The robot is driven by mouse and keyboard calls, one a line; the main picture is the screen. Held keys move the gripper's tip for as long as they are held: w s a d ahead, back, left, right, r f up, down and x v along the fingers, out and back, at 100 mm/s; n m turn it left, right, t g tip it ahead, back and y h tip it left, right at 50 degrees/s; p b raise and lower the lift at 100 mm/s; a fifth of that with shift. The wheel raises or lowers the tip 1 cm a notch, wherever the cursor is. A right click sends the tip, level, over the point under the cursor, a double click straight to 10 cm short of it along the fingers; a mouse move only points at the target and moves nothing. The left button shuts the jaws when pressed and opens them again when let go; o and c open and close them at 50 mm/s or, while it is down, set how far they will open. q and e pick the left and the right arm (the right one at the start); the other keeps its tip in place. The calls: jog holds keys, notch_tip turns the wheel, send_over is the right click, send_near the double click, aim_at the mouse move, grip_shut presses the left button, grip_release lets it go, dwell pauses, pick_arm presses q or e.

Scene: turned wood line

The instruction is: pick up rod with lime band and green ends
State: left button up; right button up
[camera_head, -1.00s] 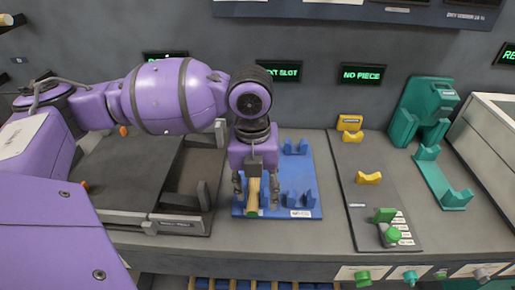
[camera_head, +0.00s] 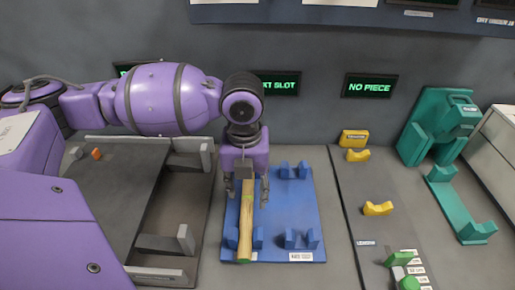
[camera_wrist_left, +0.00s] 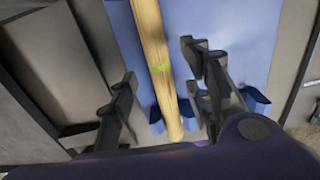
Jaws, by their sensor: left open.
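The wooden rod (camera_head: 245,220) has green at its near end and a lime band. It lies lengthwise on the left blue cradles of the blue tray (camera_head: 275,222). In the left wrist view the rod (camera_wrist_left: 152,40) with its lime band runs between the fingers. My left gripper (camera_head: 246,192) is open above the rod, with one finger on each side. In the left wrist view the gripper (camera_wrist_left: 165,90) shows apart from the rod on both sides. The rod's far end is hidden under the gripper in the head view. My right gripper is not in view.
A dark grey fixture (camera_head: 110,205) stands left of the blue tray. On the right are a dark plate with yellow cradles (camera_head: 377,208), a green clamp (camera_head: 400,258) and a teal stand (camera_head: 437,130). A second pair of blue cradles (camera_head: 303,239) on the tray is empty.

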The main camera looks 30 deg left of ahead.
aim_at(247, 196)
pick_arm(q)
notch_tip(247, 196, down, 3)
jog(key=shift+a+f, duration=0.1)
jog(key=shift+f, duration=0.05)
jog(key=shift+w, duration=0.1)
grip_shut()
dwell(0.3)
